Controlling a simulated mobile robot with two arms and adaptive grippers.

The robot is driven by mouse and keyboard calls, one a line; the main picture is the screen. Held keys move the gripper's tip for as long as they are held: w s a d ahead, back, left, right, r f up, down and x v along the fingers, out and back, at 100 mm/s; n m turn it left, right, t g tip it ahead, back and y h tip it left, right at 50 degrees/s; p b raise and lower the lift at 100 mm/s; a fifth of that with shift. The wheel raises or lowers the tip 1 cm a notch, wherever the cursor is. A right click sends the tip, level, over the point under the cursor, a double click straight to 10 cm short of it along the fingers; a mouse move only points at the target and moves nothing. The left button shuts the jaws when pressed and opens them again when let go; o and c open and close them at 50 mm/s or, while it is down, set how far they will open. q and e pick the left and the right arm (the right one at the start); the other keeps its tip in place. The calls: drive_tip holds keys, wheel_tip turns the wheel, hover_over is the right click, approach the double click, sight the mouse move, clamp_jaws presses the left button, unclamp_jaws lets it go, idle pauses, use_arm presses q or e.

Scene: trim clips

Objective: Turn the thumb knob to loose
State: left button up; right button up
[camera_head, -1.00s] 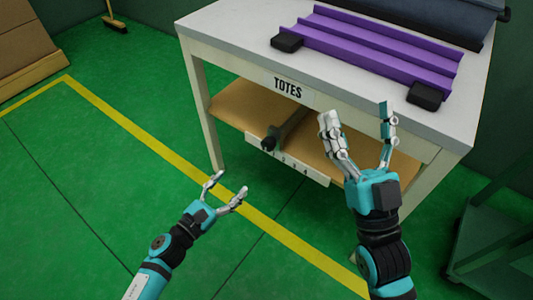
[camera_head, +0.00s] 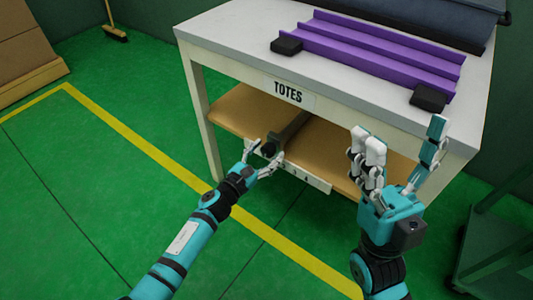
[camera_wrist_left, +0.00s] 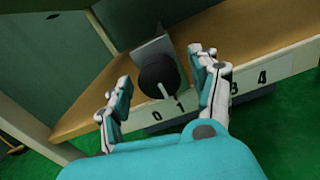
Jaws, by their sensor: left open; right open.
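The thumb knob (camera_wrist_left: 158,75) is round and black, with a pale pointer on its face. It sits at the front of a grey bracket under the table, just above a white strip (camera_wrist_left: 245,83) with printed numbers. In the left wrist view the pointer aims down toward the strip, near the 1. My left gripper (camera_head: 264,153) is open, its fingers on either side of the knob; contact cannot be told. In the head view the knob (camera_head: 267,149) is partly hidden by the fingers. My right gripper (camera_head: 400,140) is open and empty in front of the table's right part.
The white table (camera_head: 235,34) has a TOTES label and a wooden lower shelf (camera_head: 232,108). A purple ribbed tray (camera_head: 370,48) with black end blocks lies on top. A dark cart (camera_head: 495,235) stands at the right.

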use_arm(q)
drive_tip(key=shift+w+d, duration=0.1)
drive_tip(key=shift+w, duration=0.05)
drive_tip(key=shift+c, duration=0.2)
drive_tip(key=c, duration=1.1)
drive_tip(key=shift+c, duration=0.2)
